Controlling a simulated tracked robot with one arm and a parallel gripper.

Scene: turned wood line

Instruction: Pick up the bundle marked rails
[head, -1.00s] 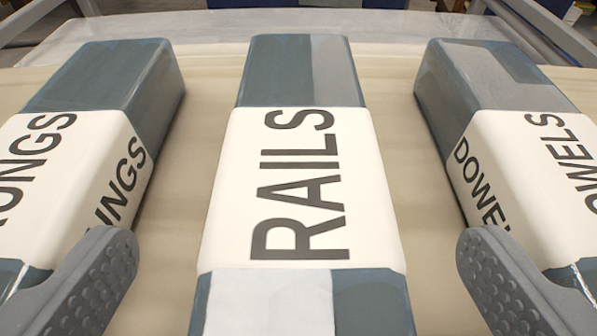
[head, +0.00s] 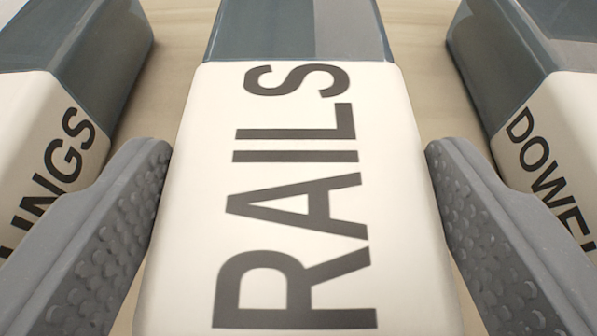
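The bundle marked RAILS (head: 300,110) lies in the middle of the head view, a long block with a white label band and a blue-grey far end. My gripper (head: 298,165) is open, with one finger on each side of this bundle. The left fingertip appears close to the label's left edge and the right fingertip close to its right edge. I cannot tell whether either finger touches it. The near end of the bundle is out of the picture.
A bundle whose label is partly cut off, reading "INGS" (head: 45,120), lies to the left. A bundle marked DOWELS, its label partly cut off (head: 550,135), lies to the right. Narrow strips of pale surface (head: 415,40) show between the bundles.

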